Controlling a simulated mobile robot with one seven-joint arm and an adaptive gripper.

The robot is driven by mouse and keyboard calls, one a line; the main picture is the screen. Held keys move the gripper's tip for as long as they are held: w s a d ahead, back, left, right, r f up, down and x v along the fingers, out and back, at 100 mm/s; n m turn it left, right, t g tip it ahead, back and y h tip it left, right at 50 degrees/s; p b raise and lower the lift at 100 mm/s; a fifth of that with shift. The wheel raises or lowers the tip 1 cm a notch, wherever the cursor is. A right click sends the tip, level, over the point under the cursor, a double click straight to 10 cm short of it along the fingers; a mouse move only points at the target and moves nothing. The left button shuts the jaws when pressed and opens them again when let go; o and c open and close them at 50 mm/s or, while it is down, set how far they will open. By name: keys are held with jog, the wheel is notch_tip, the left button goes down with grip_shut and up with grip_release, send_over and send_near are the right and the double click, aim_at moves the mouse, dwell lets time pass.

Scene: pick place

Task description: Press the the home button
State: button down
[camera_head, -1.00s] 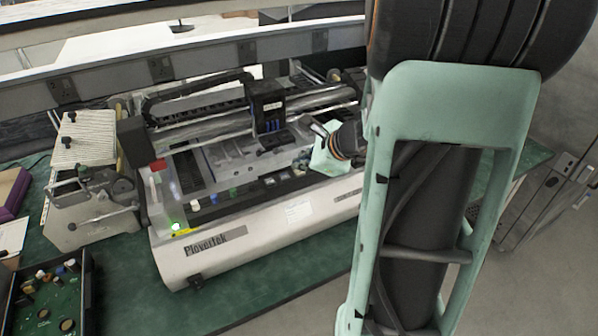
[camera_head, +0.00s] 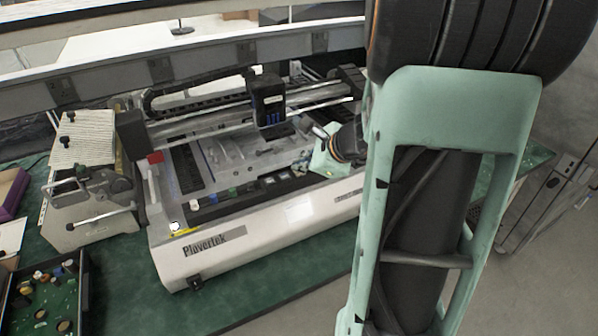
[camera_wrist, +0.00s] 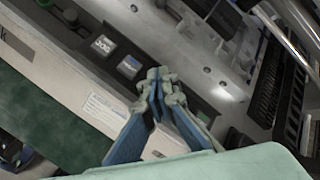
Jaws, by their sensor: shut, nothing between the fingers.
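The Plavertek machine (camera_head: 245,238) stands on the green table. A dark button strip runs along its front top edge. In the wrist view, two square buttons with pale labels, one (camera_wrist: 103,45) and another (camera_wrist: 130,66), sit on this strip; their words are too small to read surely. I cannot tell which is the home button. My gripper (camera_wrist: 162,88) is shut and empty, its fingertips over the strip just right of these buttons. They hide part of the strip, and contact is unclear.
The machine's gantry head (camera_head: 268,100) and rails stand behind the strip. A red block (camera_head: 155,157) and a white light (camera_head: 174,226) are at its left end.

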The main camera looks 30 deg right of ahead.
aim_at(301, 174)
jog(key=shift+r+p, duration=0.6)
jog(key=shift+r, duration=0.2)
notch_tip(301, 174, up, 5)
jog(key=p, duration=0.4)
jog(key=shift+r, duration=0.1)
dwell(0.7)
